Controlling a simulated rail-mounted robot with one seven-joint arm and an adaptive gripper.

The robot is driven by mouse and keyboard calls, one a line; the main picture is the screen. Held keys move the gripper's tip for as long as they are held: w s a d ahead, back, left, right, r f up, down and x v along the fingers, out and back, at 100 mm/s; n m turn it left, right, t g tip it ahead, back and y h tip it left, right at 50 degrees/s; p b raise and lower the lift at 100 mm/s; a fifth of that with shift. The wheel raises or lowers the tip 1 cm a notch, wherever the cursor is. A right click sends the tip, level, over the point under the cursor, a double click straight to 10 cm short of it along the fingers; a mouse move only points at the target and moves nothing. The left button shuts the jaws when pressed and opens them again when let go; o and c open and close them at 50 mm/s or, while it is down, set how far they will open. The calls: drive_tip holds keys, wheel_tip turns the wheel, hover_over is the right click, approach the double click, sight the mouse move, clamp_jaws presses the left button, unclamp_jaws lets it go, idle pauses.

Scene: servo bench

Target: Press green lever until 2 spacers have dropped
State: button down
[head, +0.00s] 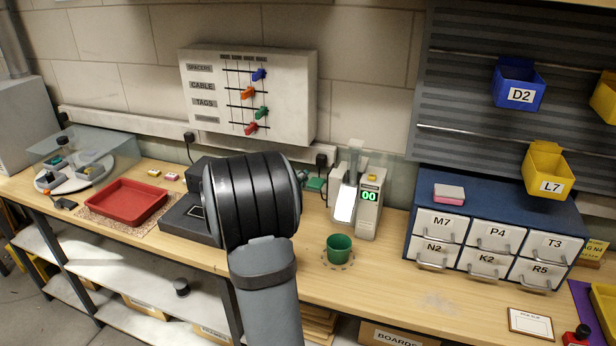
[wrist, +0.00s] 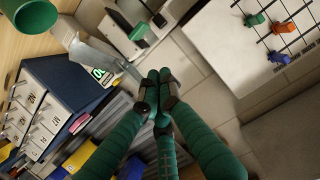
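A dispenser (head: 369,205) with a bright front panel and a green display reading 00 stands at the back of the bench. A green piece (head: 314,184), perhaps the lever, sits just left of it; a green piece also shows in the wrist view (wrist: 139,31). A green cup (head: 339,246) stands upright in front of the dispenser; its inside is hidden. No spacer is recognisable. My gripper (wrist: 157,78) shows in the wrist view with its green-and-black fingertips together, nothing visible between them and apparently apart from the green piece. My arm hides it in the head view.
A wall board (head: 290,105) with coloured pegs hangs behind my arm. A blue cabinet (head: 490,205) with labelled drawers stands right of the dispenser. A red tray (head: 126,203) lies at left. The bench front between cup and cabinet is clear.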

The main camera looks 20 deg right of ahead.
drive_tip(key=shift+w+a+r+n, duration=0.1)
drive_tip(key=shift+w+r+n, duration=0.05)
drive_tip(key=shift+r+n, duration=0.15)
drive_tip(key=p, duration=0.4)
hover_over(312, 186)
wheel_tip(312, 186, down, 2)
wheel_tip(312, 186, down, 3)
drive_tip(key=shift+f, duration=0.8)
